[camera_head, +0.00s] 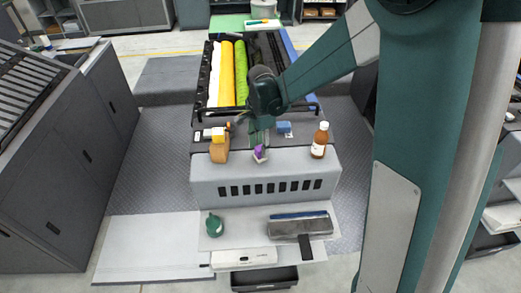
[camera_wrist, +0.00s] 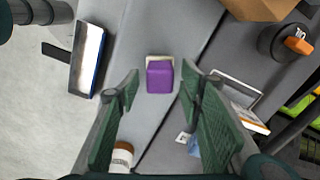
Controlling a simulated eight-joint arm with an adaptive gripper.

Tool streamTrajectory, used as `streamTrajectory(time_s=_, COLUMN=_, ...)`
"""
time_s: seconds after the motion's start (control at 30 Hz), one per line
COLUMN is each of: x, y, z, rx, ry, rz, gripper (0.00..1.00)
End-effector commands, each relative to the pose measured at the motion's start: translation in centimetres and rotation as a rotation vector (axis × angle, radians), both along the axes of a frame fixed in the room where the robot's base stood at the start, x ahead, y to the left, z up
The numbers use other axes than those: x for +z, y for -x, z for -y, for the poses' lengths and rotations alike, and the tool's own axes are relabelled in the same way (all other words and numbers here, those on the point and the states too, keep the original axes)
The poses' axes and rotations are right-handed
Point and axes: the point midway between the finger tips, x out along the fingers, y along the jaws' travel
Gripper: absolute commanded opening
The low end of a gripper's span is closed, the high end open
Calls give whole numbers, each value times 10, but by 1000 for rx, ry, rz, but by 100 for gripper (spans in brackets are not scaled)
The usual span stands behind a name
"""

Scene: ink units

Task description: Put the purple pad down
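The purple pad (camera_head: 259,153) sits near the front edge of the grey unit's top (camera_head: 290,153). In the wrist view the purple pad (camera_wrist: 159,78) is a small block with a pale part along its far side. My gripper (camera_head: 259,142) points down just above and behind it. In the wrist view the green fingers of my gripper (camera_wrist: 160,72) are spread apart. The pad shows between their tips, with a gap on both sides. I cannot tell the exact height between tips and pad.
A brown bottle (camera_head: 319,141) stands right of the pad, near a blue block (camera_head: 284,127). Yellow, green and white rollers (camera_head: 240,72) lie behind. A dark green tape-like object (camera_head: 214,225) sits on the lower front shelf.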

Motion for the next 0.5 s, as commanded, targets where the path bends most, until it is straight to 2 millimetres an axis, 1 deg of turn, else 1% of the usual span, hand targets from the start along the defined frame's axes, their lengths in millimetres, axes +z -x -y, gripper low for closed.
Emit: streamTrajectory(time_s=0.5, x=74, y=0, z=0, rx=0, ry=0, rz=0, gripper=37)
